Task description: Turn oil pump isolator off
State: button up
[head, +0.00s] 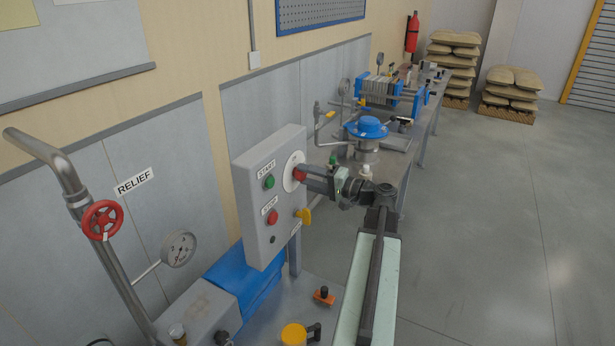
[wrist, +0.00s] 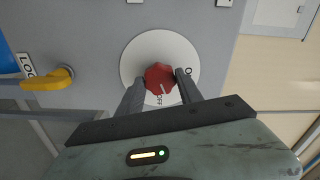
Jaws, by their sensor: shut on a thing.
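The isolator is a red knob (wrist: 160,78) on a round white dial plate (wrist: 133,57) on the face of a grey control box (head: 246,200). In the head view the white dial plate (head: 289,180) shows at the box's upper right, and the red knob (head: 299,174) is partly covered by my gripper. My gripper (wrist: 161,86) is shut on the red knob, one finger on each side. The dial lettering is partly hidden by the fingers; part of "OFF" shows between them. A white pointer mark on the knob points roughly toward that lettering.
The box also carries a green START button (head: 269,182), a red STOP button (head: 272,217) and a yellow handle (head: 303,216), also in the wrist view (wrist: 48,79). A red RELIEF handwheel (head: 103,220) and gauge (head: 179,249) stand left. The floor at right is clear.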

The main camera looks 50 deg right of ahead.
jog(key=shift+m, duration=2.2)
jog(key=o, duration=1.4)
jog(key=v, duration=0.8)
jog(key=shift+a+f, duration=0.1)
